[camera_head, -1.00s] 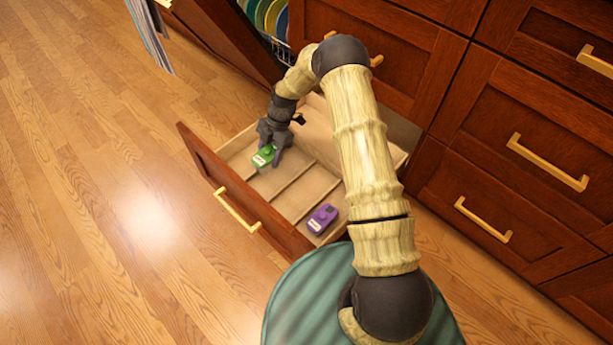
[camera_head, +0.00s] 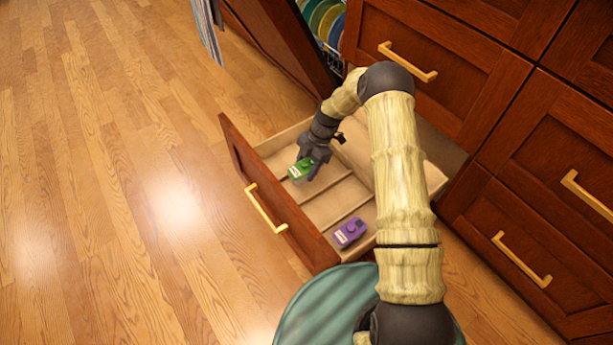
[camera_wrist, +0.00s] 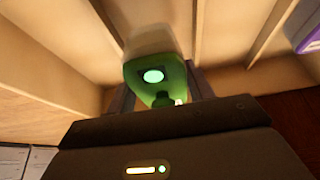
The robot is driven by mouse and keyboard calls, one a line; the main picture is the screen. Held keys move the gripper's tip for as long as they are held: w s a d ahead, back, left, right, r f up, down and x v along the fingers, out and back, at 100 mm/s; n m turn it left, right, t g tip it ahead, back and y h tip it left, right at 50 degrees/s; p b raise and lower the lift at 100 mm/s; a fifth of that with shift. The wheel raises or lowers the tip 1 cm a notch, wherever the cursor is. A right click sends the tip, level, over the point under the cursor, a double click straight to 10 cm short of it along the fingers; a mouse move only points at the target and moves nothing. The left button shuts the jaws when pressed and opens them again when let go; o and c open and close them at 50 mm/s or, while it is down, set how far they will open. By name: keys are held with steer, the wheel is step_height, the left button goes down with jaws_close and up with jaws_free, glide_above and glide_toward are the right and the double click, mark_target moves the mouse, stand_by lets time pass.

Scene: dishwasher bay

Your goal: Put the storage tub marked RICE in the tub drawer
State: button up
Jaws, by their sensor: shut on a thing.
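A green tub (camera_head: 300,169) is between the fingers of my gripper (camera_head: 311,170), at the left end of the open tub drawer (camera_head: 345,196). The tub also shows in the wrist view (camera_wrist: 156,78), with a pale round patch on its top and a finger at each side. My gripper is shut on it. Its pale label is too small to read. I cannot tell whether the tub rests on the drawer floor or hangs just above it. A purple tub (camera_head: 350,233) sits in the drawer's right-hand compartment.
Thin wooden dividers split the drawer into compartments; the middle ones look empty. The drawer's red-brown front (camera_head: 270,200) has a brass handle (camera_head: 265,208). Plates (camera_head: 325,20) show in the dishwasher behind. Closed cabinet drawers stand at right. The wood floor at left is clear.

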mark_target(306, 176)
steer(key=shift+f+b, duration=1.45)
steer(key=shift+f, duration=1)
steer(key=shift+f, duration=0.15)
steer(key=o, duration=1.2)
steer(key=p+v, duration=0.5)
steer(key=v, duration=0.7)
steer(key=shift+p, duration=0.35)
steer(key=shift+r, duration=0.2)
